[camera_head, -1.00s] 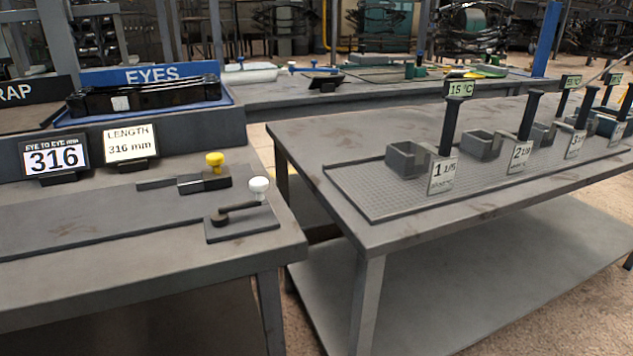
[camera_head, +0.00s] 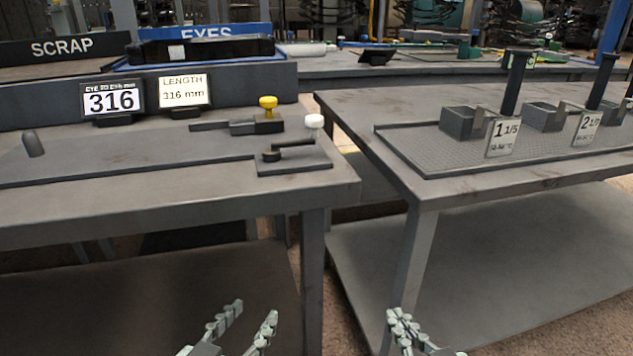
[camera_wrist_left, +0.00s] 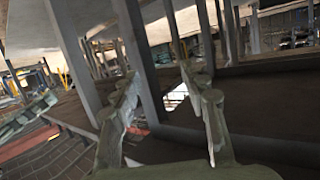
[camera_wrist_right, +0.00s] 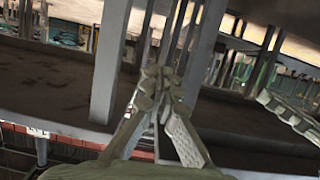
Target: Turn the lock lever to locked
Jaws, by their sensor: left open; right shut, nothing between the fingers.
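The lock lever (camera_head: 290,145) is a dark arm with a white knob (camera_head: 314,122) at its right end. It pivots on a dark base plate (camera_head: 295,166) near the right end of the left bench, and lies pointing right in the head view. My left gripper (camera_head: 254,310) is open and empty, low in front of the bench; its spread fingers also show in the left wrist view (camera_wrist_left: 158,82). My right gripper (camera_head: 396,318) is shut and empty to its right, and its fingertips meet in the right wrist view (camera_wrist_right: 160,78). Both are well below and away from the lever.
A yellow knob (camera_head: 268,103) on a sliding block stands behind the lever. Signs reading 316 (camera_head: 111,100) and LENGTH 316 mm (camera_head: 183,92) stand further left. The right bench (camera_head: 400,183) carries a tray of labelled holders. A gap separates the two benches.

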